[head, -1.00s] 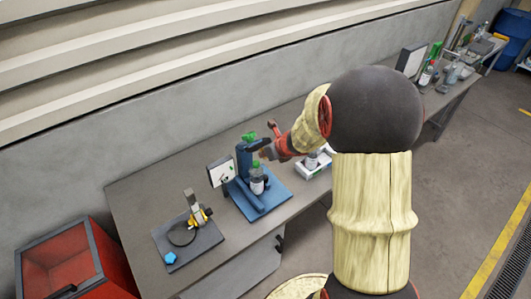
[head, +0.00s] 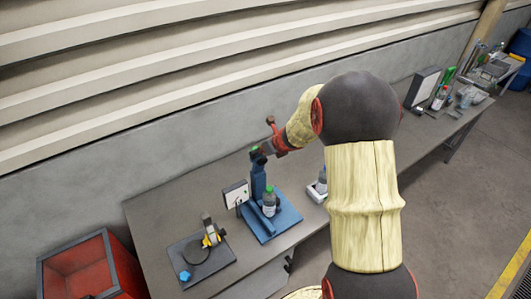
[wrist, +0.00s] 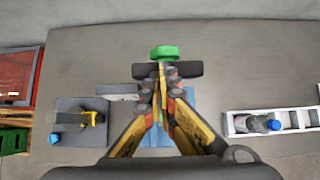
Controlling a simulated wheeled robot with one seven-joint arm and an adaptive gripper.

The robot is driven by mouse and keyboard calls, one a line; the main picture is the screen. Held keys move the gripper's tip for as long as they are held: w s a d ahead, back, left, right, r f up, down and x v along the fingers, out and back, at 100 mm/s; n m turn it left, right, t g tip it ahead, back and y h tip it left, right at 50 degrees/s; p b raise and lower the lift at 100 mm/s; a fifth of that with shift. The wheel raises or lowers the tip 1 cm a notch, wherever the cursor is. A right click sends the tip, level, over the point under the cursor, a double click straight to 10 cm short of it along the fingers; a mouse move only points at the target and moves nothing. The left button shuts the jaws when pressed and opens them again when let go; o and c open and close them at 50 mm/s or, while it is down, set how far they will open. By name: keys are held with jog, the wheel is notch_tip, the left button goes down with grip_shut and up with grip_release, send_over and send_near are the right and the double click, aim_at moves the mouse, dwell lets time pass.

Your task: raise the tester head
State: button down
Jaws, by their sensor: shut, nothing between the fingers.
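The tester is a blue stand with a flat base plate (head: 287,219) and an upright column (head: 258,184) on the bench. Its dark head (head: 256,155) with a green part on top is at the column's upper end, well above the bottle. In the wrist view the head is a dark crossbar (wrist: 188,69) with a green block (wrist: 164,52) beyond it. A clear bottle (head: 268,204) with a green cap stands upright on the base. My gripper (wrist: 161,72) is shut and empty, its tips at the crossbar; contact is unclear. In the head view my gripper (head: 266,149) partly hides the head.
A white panel (head: 236,194) stands left of the column. A dark mat (head: 219,264) with a yellow device lies farther left. A white tray (wrist: 240,122) with a bottle is to the right. A red bin (head: 80,268) stands beside the bench. The wall runs close behind.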

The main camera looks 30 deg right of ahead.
jog(key=shift+w+r, duration=0.15)
jog(key=shift+w, duration=0.35)
dwell(0.3)
